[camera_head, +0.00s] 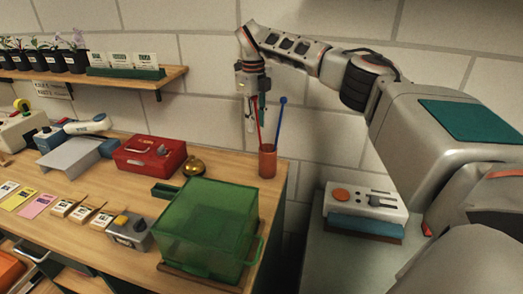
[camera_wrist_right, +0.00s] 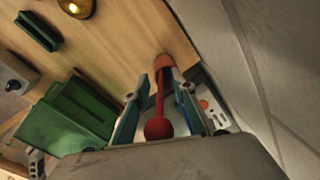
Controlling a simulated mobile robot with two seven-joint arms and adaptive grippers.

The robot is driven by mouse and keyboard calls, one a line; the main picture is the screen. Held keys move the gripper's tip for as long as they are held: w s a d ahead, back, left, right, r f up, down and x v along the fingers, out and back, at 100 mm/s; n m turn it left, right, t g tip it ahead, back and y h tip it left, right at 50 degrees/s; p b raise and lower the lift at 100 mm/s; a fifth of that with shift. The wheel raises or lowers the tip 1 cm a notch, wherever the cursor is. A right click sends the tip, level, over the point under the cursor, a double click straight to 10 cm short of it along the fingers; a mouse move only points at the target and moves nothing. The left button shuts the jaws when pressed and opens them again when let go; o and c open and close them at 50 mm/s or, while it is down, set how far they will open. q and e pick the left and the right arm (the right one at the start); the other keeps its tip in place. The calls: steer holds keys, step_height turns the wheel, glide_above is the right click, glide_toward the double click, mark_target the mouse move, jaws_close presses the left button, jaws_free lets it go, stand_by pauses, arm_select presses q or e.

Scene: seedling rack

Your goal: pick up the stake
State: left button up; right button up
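A red stake (camera_head: 259,135) and a blue stake (camera_head: 279,122) with a ball top stand tilted in a terracotta cup (camera_head: 267,162) at the bench's right end. My right gripper (camera_head: 256,116) points down over the cup, at the red stake's upper part. In the right wrist view the red stake (camera_wrist_right: 160,101), with its round red ball top, lies between the two fingers of my right gripper (camera_wrist_right: 160,88). The fingers are apart, with gaps visible on both sides of the stake. The blue stake is mostly hidden there. My left gripper is not in view.
A green transparent bin (camera_head: 208,230) stands in front of the cup. A brass bell (camera_head: 194,166) and a red box (camera_head: 150,156) are to its left. A grey device (camera_head: 366,201) stands on a lower surface at right. The wall is close behind the cup.

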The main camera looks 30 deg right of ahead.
jaws_close()
steer(key=shift+r, duration=0.15)
